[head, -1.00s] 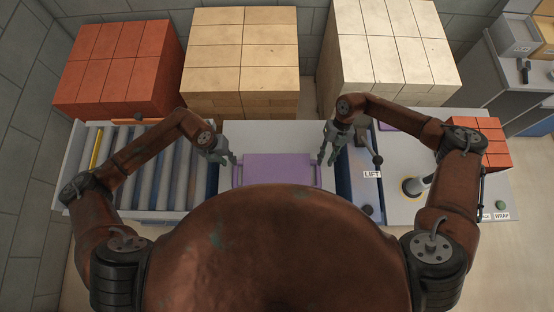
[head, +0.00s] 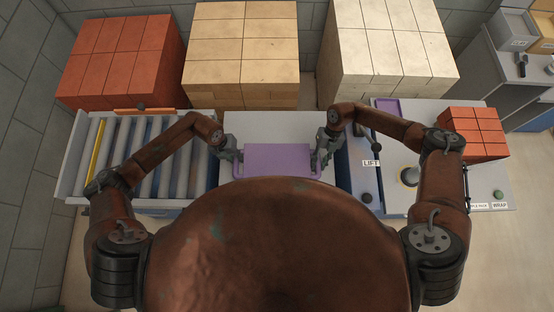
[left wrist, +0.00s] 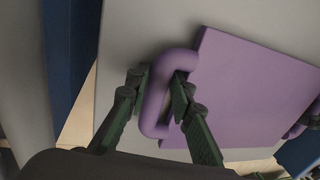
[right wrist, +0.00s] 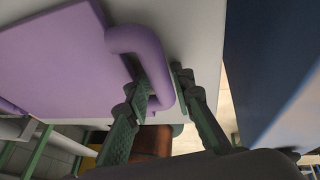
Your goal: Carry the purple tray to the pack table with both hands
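The purple tray (head: 278,160) lies flat on a pale grey table top (head: 262,124) in the middle of the head view, its near edge hidden by my body. My left gripper (head: 231,156) is at the tray's left handle (left wrist: 156,98); in the left wrist view its fingers close on the bar from both sides. My right gripper (head: 323,155) is at the right handle (right wrist: 154,65); in the right wrist view one finger is inside the loop and one outside, against the bar. The table with the PACK label (head: 480,205) stands at the right.
A roller conveyor (head: 150,160) is left of the tray. The blue LIFT unit (head: 362,185) stands between tray and right-hand table. That table carries red bricks (head: 474,133), a purple patch (head: 387,107) and a round post (head: 409,176). Brick stacks (head: 240,50) line the back.

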